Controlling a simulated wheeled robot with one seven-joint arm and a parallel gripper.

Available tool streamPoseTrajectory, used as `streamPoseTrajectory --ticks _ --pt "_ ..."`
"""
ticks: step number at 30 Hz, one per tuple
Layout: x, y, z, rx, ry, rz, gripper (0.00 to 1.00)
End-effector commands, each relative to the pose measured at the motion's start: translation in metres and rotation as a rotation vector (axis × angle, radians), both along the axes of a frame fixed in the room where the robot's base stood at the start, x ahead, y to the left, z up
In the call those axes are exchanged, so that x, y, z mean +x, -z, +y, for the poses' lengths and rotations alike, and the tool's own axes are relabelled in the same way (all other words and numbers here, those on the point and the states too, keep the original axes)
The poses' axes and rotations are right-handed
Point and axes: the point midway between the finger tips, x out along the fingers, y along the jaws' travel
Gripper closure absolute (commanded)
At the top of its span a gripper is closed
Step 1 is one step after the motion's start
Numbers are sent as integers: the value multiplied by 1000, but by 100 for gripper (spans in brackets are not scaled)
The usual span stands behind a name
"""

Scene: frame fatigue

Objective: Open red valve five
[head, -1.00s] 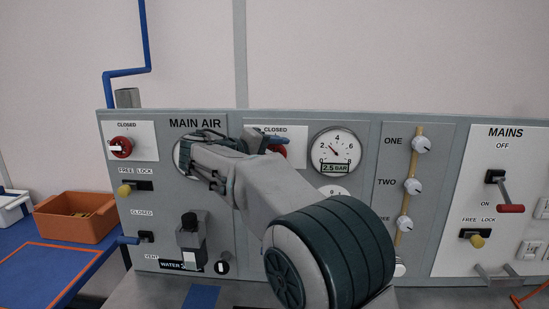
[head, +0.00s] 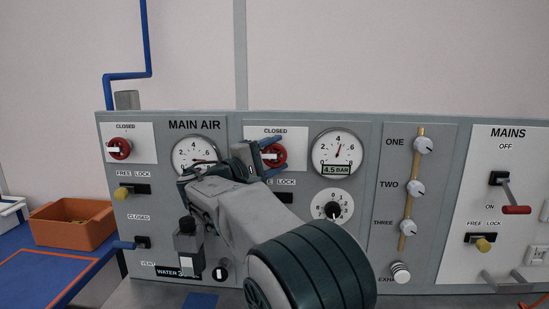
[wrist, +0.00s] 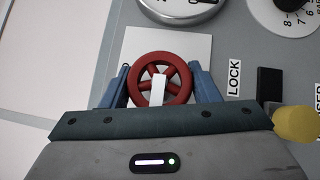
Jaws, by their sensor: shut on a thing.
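A red valve wheel (head: 273,156) with a white bar sits on the white "CLOSED" plate right of the MAIN AIR gauge (head: 195,156). In the head view its white bar points left, and my gripper partly hides it. In the wrist view the wheel (wrist: 160,78) lies between the blue fingers of my gripper (wrist: 163,85), one on each side, and the gripper is shut on it. A second red valve wheel (head: 119,149) is on the far-left plate, clear of my arm. I cannot read a number on either valve.
A gauge (head: 338,153) reading 4.5 BAR is right of the gripped wheel, above a round dial (head: 333,206). A yellow knob (wrist: 295,124) stands close beside my gripper. An orange bin (head: 73,223) is on the blue bench at left.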

Motion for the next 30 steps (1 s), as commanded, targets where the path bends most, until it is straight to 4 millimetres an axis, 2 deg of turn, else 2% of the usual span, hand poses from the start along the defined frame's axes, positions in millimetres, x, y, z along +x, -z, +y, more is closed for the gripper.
streamPoseTrajectory --ticks 11,12,13,14,23,26,30 --pt "0 0 1 -5 -2 1 67" --pt "0 0 1 -5 -2 1 34" --pt "0 0 1 -5 -2 1 25" --pt "0 0 1 -5 -2 1 23" --pt "-1 1 0 -4 0 1 23" --pt "-6 2 8 -3 -2 1 23" --pt "-24 7 26 -4 -5 0 23"
